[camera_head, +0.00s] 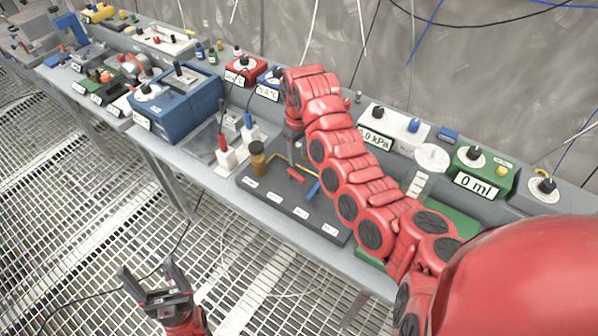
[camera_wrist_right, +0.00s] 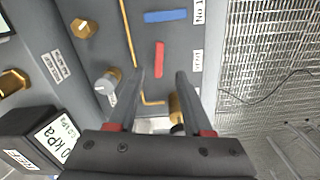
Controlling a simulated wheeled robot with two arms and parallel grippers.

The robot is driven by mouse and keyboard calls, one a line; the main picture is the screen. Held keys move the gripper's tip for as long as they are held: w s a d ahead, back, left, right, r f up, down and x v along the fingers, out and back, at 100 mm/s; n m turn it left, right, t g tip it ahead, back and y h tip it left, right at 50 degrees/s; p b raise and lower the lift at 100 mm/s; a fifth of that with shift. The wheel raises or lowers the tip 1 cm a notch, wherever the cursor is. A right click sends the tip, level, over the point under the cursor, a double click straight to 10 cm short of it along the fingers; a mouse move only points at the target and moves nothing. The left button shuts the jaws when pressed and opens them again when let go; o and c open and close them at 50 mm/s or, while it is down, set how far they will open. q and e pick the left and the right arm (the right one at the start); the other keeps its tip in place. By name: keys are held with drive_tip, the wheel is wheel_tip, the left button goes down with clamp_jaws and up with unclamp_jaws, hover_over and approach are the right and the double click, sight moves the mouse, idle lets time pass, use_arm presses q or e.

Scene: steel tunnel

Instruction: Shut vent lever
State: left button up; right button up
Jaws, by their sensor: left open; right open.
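A dark panel (camera_head: 262,192) on the bench carries a red lever (camera_head: 296,175) and a blue lever (camera_head: 313,188). In the right wrist view the red lever (camera_wrist_right: 159,56) lies just beyond my right gripper's fingertips (camera_wrist_right: 160,74), and the blue lever (camera_wrist_right: 165,16) lies farther off. My right gripper (camera_head: 294,146) is open, empty and above the panel; the red arm partly hides the panel's right side. My left gripper (camera_head: 147,272) is open and empty over the grating, away from the bench.
A brass fitting (camera_head: 257,160) stands at the panel's left corner. A grey knob (camera_wrist_right: 107,82) and a yellow pipe (camera_wrist_right: 128,35) are near the right fingers. A kPa display box (camera_wrist_right: 55,138) is close by. Blue box (camera_head: 180,98) and other instruments crowd the bench.

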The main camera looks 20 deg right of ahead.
sight(299, 177)
wheel_tip(299, 177, down, 7)
drive_tip(key=shift+p, duration=1.25)
drive_tip(key=shift+f, duration=1)
clamp_jaws()
